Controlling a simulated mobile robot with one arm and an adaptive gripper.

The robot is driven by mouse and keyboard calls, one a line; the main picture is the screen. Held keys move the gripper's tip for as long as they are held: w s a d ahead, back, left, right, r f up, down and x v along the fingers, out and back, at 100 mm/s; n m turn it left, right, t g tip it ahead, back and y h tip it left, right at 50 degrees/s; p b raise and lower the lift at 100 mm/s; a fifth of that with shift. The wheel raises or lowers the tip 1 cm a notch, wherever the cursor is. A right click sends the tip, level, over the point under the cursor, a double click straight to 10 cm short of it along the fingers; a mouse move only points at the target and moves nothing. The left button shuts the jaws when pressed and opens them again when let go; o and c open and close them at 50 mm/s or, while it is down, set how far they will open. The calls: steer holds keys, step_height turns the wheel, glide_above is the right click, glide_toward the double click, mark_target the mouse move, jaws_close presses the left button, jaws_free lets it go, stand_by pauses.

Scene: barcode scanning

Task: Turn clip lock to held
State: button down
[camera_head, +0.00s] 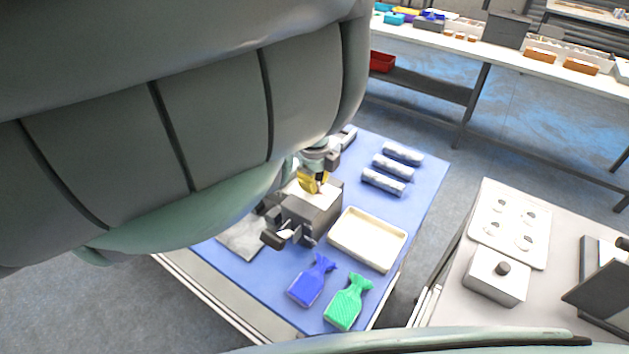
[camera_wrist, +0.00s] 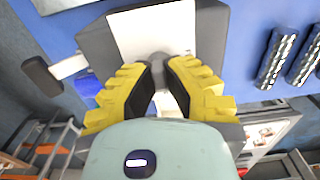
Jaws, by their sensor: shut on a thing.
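A grey box-shaped fixture (camera_head: 322,212) with a white top plate stands on the blue table mat. I take it to carry the clip lock. In the wrist view its white plate (camera_wrist: 180,28) and grey body (camera_wrist: 97,45) lie just past my fingers. My gripper (camera_head: 315,184) has yellow fingers and is over the top of the fixture. In the wrist view my gripper (camera_wrist: 162,72) is shut on a small grey knob (camera_wrist: 158,66) at the plate. The fingers partly hide the knob, so its turn position cannot be told. A dark block on an arm (camera_head: 275,240) sticks out from the fixture.
A cream tray (camera_head: 368,239), a blue bottle-shaped piece (camera_head: 312,281) and a green one (camera_head: 348,302) lie nearby. Several silvery cylinders (camera_head: 393,168) lie behind. A side table at right bears a white box with a knob (camera_head: 497,277). My arm blocks the upper left.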

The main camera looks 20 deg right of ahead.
steer(key=c, duration=1)
jaws_free()
steer(key=shift+r, duration=0.1)
step_height(320, 180, up, 4)
steer(key=shift+w+r, duration=0.15)
steer(key=shift+r, duration=0.1)
steer(key=shift+s+r, duration=0.3)
steer(key=shift+r, duration=0.4)
steer(key=shift+w+r, duration=0.15)
steer(key=shift+r, duration=0.55)
steer(key=shift+d, duration=0.1)
